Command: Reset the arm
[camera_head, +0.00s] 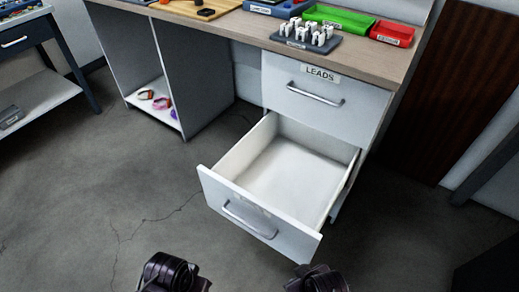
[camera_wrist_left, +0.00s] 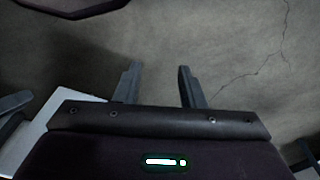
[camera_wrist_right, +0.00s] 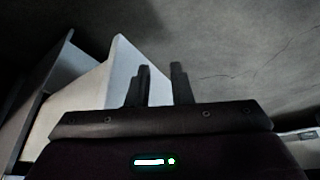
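My two arms show only as dark parts at the bottom edge of the head view; the gripper fingers are out of sight there. In the left wrist view my left gripper (camera_wrist_left: 157,66) has its two fingers apart with bare floor between them; it is open and empty. In the right wrist view my right gripper (camera_wrist_right: 161,66) has its fingers apart by a narrower gap, with nothing between them. Pale panels (camera_wrist_right: 122,65) show behind and left of the right fingers; I cannot tell whether they are close.
An empty lower drawer (camera_head: 285,180) stands pulled out in front of my arms. The drawer marked LEADS (camera_head: 325,98) above it is closed. The workbench (camera_head: 235,28) holds a grey rack (camera_head: 305,42), a green bin (camera_head: 338,20) and a red bin (camera_head: 392,33). Open floor (camera_head: 90,200) lies left.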

